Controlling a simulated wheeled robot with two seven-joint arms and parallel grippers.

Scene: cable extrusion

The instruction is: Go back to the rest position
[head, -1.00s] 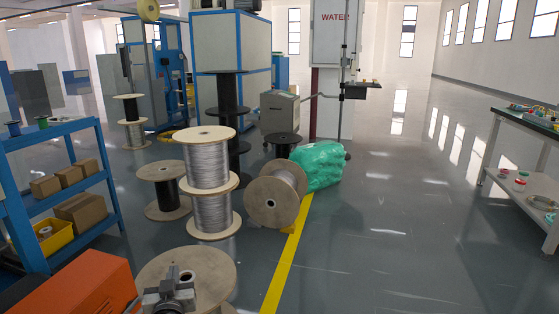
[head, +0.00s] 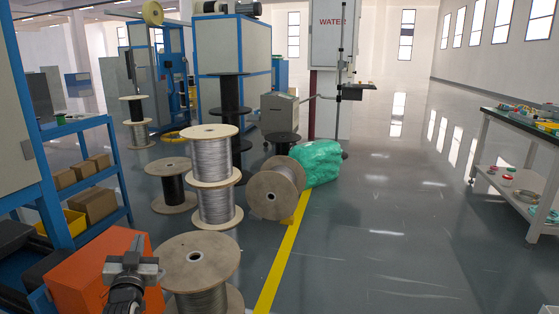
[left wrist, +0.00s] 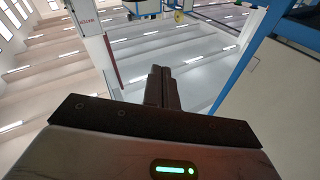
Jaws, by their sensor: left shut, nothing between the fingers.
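My left gripper (head: 133,262) is at the lower left of the head view, in front of an orange box. It is shut and empty. In the left wrist view its closed fingers (left wrist: 161,88) point out over open floor, with nothing between them. My right gripper is in neither view.
A cable spool (head: 198,262) stands just right of my left gripper. Beyond it are stacked spools (head: 213,160), a tipped spool (head: 274,190) and a green wrapped bundle (head: 320,163). A blue shelf (head: 75,127) is at left, a workbench (head: 520,122) at right. The floor right of the yellow line is clear.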

